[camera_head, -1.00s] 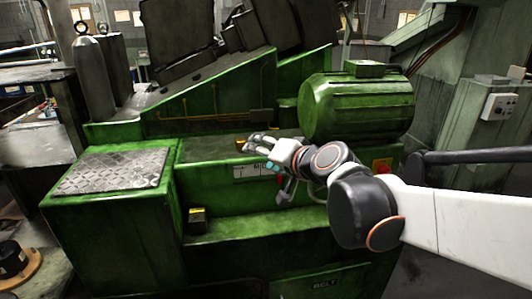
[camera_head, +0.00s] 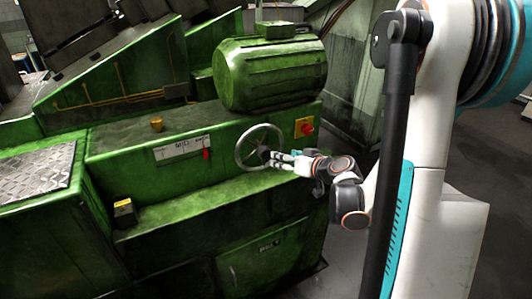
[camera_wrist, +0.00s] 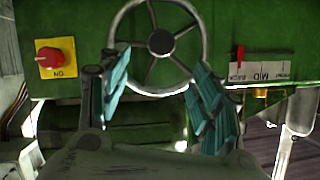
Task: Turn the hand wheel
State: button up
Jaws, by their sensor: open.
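The hand wheel (camera_head: 241,150) is a light metal ring with dark spokes on the front of the green machine. In the wrist view its dark hub (camera_wrist: 161,41) and spokes face me, with the top of the rim cut off. My gripper (camera_head: 280,158) is close to the wheel's right side in the head view. In the wrist view its teal-padded fingers (camera_wrist: 160,80) are open, one on each side of the wheel's lower part. Nothing is gripped. I cannot tell whether the fingertips touch the rim.
A red knob on a yellow plate (camera_head: 304,127) sits right of the wheel. A label plate with a red pointer (camera_head: 182,148) is to its left. A green motor (camera_head: 272,75) lies above. A green ledge (camera_head: 190,210) runs below. Open floor (camera_head: 345,260) shows at the right.

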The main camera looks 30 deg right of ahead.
aim_at(267, 153)
jog(key=b+x, duration=0.3)
jog(key=x, duration=1)
jog(key=shift+w+a, duration=0.15)
jog(key=shift+w, duration=0.1)
grip_shut()
